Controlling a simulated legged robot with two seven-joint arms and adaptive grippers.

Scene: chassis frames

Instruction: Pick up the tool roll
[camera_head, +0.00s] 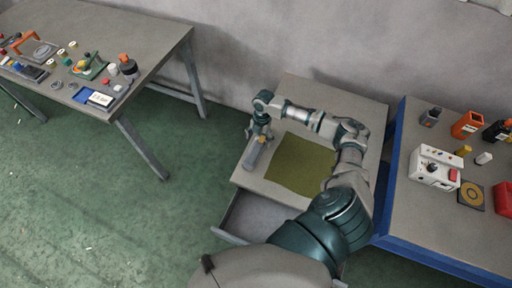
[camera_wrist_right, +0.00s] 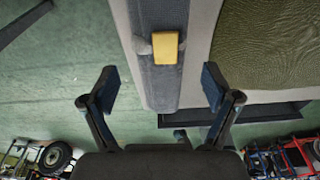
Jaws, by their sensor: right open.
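The tool roll (camera_head: 254,155) looks like a long grey bundle with a yellow tab. It lies near the left edge of the grey cabinet top (camera_head: 285,95), beside an olive mat. In the right wrist view the tool roll (camera_wrist_right: 160,85) runs up and down the picture, its yellow tab near the top. My right gripper (camera_head: 259,134) is over the roll's far part. In the wrist view its two fingers (camera_wrist_right: 161,90) stand wide apart, one on each side of the roll, with nothing held. Whether the fingers touch the cabinet top cannot be told. My left gripper is not in view.
The olive mat (camera_head: 302,165) lies right of the roll. An open drawer (camera_head: 258,214) juts out below the cabinet top. A blue-edged bench (camera_head: 440,225) with a white box and several small items stands at right. Another table (camera_head: 140,38) holds parts at left.

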